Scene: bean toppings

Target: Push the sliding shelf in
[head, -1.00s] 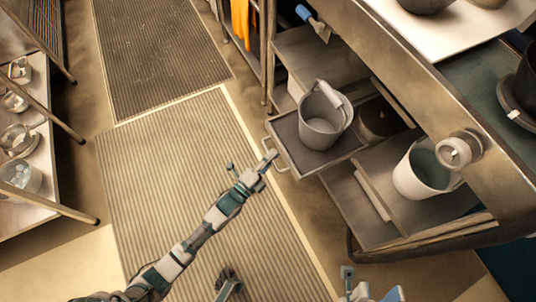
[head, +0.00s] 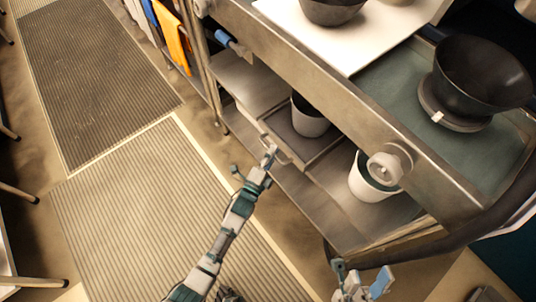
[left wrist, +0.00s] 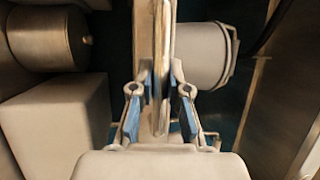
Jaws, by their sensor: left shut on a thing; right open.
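The sliding shelf (head: 284,128) is a grey metal tray under the counter in the head view. It carries a pale bucket (head: 308,120), partly hidden by the counter edge. Its front rim still sticks out a little past the fixed shelf below. My left gripper (head: 269,157) is shut on the shelf's front edge. In the left wrist view, the fingers (left wrist: 160,105) sit on both sides of the edge of the shelf (left wrist: 153,50), with the bucket (left wrist: 200,55) beyond. My right gripper (head: 362,282) is open and empty at the bottom of the head view.
A white bucket (head: 370,180) stands on the lower shelf to the right. A black bowl (head: 480,72) on a scale sits on the counter (head: 400,110). A rack with an orange cloth (head: 172,40) is at the back. The matted floor (head: 140,205) on the left is clear.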

